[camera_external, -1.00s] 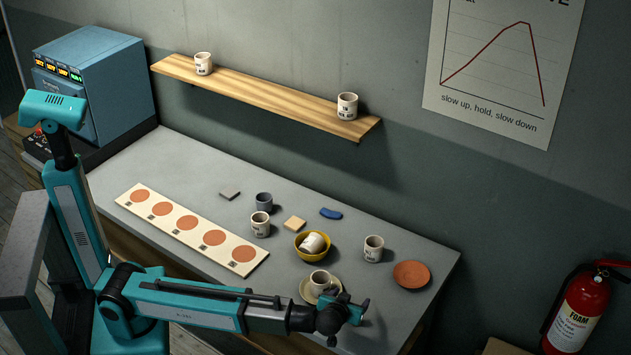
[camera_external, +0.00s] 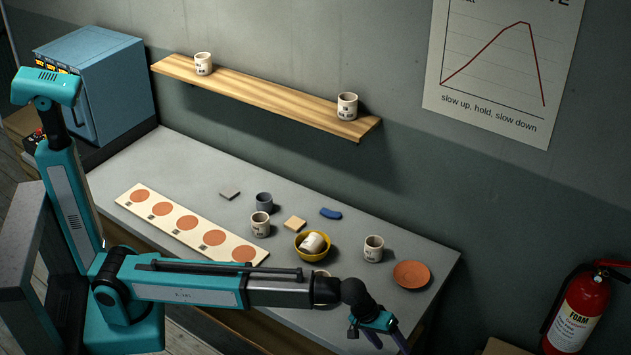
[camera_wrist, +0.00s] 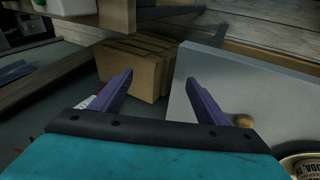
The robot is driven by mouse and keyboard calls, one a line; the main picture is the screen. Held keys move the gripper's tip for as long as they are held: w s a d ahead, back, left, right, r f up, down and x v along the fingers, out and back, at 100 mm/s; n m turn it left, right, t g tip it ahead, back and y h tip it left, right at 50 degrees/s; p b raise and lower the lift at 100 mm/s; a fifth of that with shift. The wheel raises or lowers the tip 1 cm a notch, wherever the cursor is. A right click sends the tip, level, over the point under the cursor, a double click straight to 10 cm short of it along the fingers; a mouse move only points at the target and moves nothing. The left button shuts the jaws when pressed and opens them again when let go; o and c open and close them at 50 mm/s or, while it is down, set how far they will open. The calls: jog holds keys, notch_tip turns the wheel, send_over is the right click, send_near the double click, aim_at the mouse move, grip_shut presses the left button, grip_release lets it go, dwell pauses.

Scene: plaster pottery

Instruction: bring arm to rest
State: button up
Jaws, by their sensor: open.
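My gripper (camera_external: 386,340) is at the table's front right edge in the external view, pointing down and toward the camera, with its fingertips cut off or dark. In the wrist view my gripper (camera_wrist: 160,88) shows two purple fingers spread apart with nothing between them. My forearm stretches low along the front of the grey table (camera_external: 190,160).
A yellow bowl (camera_external: 300,252) holds a tipped white cup (camera_external: 312,243). White cups (camera_external: 260,226) (camera_external: 373,250) and a terracotta disc (camera_external: 412,273) stand nearby. A strip with several orange circles (camera_external: 122,197) lies at left. A cardboard box (camera_wrist: 137,66) is beyond my fingers. A fire extinguisher (camera_external: 580,315) is at right.

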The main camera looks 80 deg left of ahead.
jog(key=s+d+f+g+h+p, duration=0.3)
jog(key=s+f, duration=0.1)
jog(key=s, duration=0.6)
jog(key=s+d+f+g+h+p, duration=0.2)
jog(key=s+d+f+g+p, duration=0.1)
jog(key=s, duration=0.6)
jog(key=s+a+f+m+g+y+b, duration=0.1)
jog(key=s+a+f+m+y+b, duration=0.15)
jog(key=s+a+f+b, duration=0.6)
jog(key=s+a+f+m+g+y+b, duration=0.15)
jog(key=s+a+f+y, duration=0.3)
jog(key=a+f, duration=0.8)
jog(key=s+a+f+m+g+y+b, duration=0.2)
jog(key=s+a+f+y+b, duration=0.15)
jog(key=s+a+f, duration=0.55)
jog(key=s+f+m+h+b, duration=0.1)
jog(key=s+f, duration=0.3)
jog(key=f, duration=0.3)
jog(key=s+f+m+h, duration=0.2)
jog(key=s+f, duration=0.2)
jog(key=f, duration=0.3)
jog(key=shift+a+b, duration=0.4)
